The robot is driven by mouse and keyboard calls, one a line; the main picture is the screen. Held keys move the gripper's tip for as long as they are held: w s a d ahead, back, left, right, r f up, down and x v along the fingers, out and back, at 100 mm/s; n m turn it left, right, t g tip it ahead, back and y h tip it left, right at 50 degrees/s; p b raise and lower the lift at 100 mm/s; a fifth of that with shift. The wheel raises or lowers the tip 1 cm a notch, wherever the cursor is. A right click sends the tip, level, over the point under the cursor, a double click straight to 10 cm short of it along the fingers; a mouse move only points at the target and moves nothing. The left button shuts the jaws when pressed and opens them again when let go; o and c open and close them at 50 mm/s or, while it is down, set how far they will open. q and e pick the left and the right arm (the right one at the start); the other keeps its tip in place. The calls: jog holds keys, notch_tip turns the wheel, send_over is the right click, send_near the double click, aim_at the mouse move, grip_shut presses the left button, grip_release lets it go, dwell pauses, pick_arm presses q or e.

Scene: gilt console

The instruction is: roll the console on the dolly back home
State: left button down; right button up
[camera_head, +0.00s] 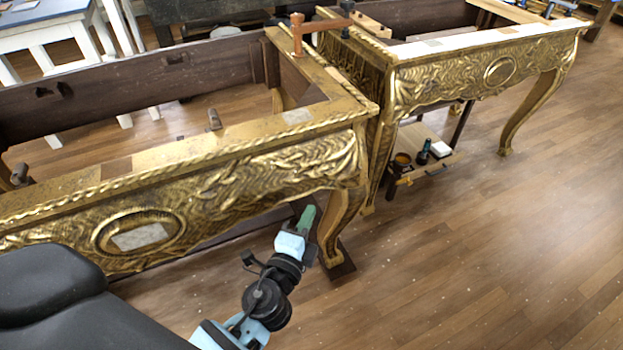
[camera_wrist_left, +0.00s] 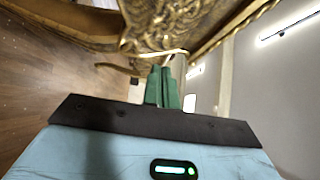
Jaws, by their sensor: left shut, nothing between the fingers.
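The near gilt console (camera_head: 235,185) fills the left of the head view, with a carved front, an oval medallion and an open top. Its curved front leg (camera_head: 340,225) stands on a dark flat piece (camera_head: 337,268), perhaps part of the dolly; the rest of the dolly is hidden or cannot be made out. My left gripper (camera_head: 307,217) has green fingers and is shut and empty, just left of that leg in the picture. In the left wrist view the fingers (camera_wrist_left: 162,86) lie together below carved gilt work (camera_wrist_left: 155,25). Contact cannot be told. My right gripper is not in view.
A second gilt console (camera_head: 480,75) stands close behind at the right. A low shelf (camera_head: 432,150) holds small items under the second console. The wooden floor (camera_head: 480,260) at right is clear.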

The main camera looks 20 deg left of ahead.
pick_arm(q)
send_near(317, 168)
jog(key=w+d, duration=0.3)
jog(key=w, duration=0.1)
jog(key=shift+w+a+p, duration=0.2)
jog(key=shift+w+a, duration=0.3)
jog(key=shift+a, duration=0.35)
jog(key=shift+w+a+p, duration=0.2)
jog(key=shift+w+a, duration=0.3)
jog(key=shift+a, duration=0.35)
